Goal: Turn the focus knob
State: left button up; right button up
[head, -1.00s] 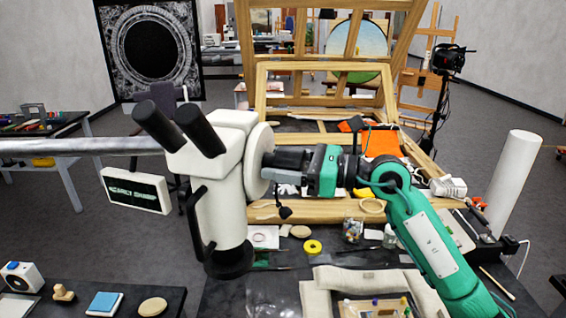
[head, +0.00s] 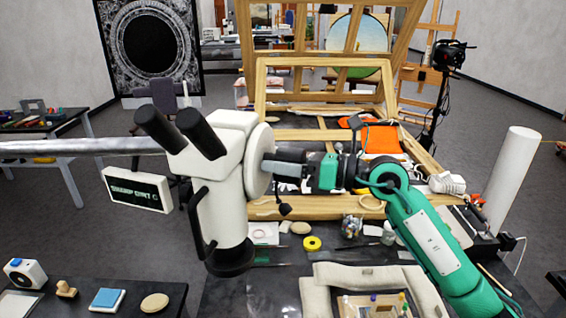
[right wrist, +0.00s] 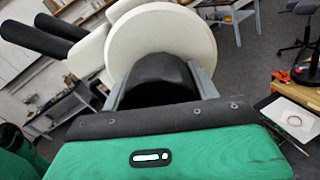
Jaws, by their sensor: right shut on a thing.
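The microscope (head: 220,190) is white, with two black eyepieces. A large white disc (head: 260,160) is on its right side, also in the right wrist view (right wrist: 165,40). The focus knob (right wrist: 160,78) looks black and sticks out from this disc. My right gripper (head: 279,167) comes in from the right, with its fingers on either side of the knob. In the right wrist view the gripper (right wrist: 158,85) is shut on the knob. A small screen (head: 138,190) left of the microscope shows green letters, partly legible as "SHARP". My left gripper is not in view.
A grey horizontal bar (head: 80,147) reaches the microscope from the left. Below are a bench with a blue pad (head: 107,299), a yellow ring (head: 312,243) and a cream padded frame (head: 375,276). Wooden frames (head: 320,78) stand behind.

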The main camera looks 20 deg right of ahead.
jog(key=o, duration=1)
jog(key=shift+d, duration=0.1)
jog(key=shift+s+d+f+b, duration=0.1)
jog(key=shift+s+d+b, duration=0.1)
jog(key=shift+b, duration=0.1)
jog(key=shift+b+v, duration=3.4)
jog(key=shift+v, duration=3.2)
